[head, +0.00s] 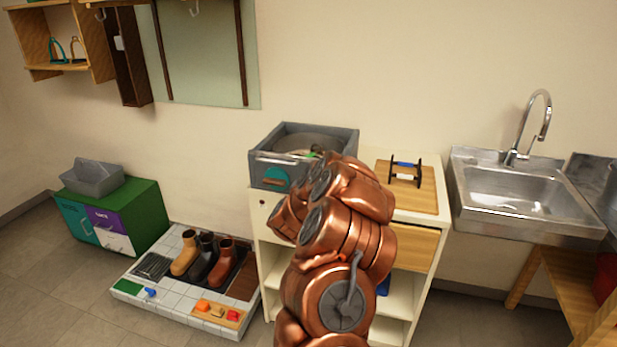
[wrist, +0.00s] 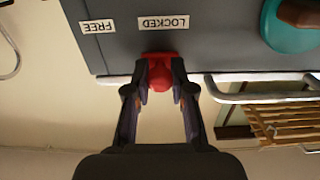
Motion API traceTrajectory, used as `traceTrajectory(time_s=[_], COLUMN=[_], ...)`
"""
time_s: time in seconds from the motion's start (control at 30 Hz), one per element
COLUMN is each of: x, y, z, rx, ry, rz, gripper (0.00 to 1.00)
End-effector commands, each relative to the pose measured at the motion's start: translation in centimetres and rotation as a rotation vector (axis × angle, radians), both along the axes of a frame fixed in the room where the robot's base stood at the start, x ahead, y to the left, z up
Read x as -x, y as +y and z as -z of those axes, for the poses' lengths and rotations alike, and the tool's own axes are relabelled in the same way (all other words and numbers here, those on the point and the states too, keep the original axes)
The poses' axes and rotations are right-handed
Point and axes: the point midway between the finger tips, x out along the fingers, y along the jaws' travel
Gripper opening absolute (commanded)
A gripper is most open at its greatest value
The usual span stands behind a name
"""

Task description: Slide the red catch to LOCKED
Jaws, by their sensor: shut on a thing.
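The red catch (wrist: 160,72) shows in the wrist view at the edge of a grey box (wrist: 205,45). It lines up with the LOCKED label (wrist: 164,23); the FREE label (wrist: 97,28) is to the left of that. The view is upside down, so the labels read inverted. My gripper (wrist: 161,84) is shut on the catch, one finger on each side. In the head view the grey box (head: 267,172) stands on a white cabinet, and my copper arm hides the catch and my gripper.
A teal round piece (wrist: 290,28) and a metal bar handle (wrist: 260,97) lie right of the catch in the wrist view. In the head view a wooden board with a small rack (head: 405,175) is right of the box, and a sink (head: 515,190) is beyond.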

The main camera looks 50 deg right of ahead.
Motion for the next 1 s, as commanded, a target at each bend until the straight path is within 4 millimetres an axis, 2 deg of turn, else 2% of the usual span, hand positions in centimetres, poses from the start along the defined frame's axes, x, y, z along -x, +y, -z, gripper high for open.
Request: traceTrajectory(time_s=[0.13,0.17,0.4,0.77,1.0], x=[-0.2,-0.3,-0.2,0.0,0.9], y=[0.2,0.2,0.2,0.4,2.4], z=[0.0,0.0,0.0,0.0,-0.1], rx=[0.001,0.001,0.001,0.0,0.0], ry=[0.0,0.0,0.0,0.0,-0.001], rz=[-0.006,-0.007,-0.006,-0.005,-0.007], gripper=[0.0,0.25,0.48,0.48,0.48])
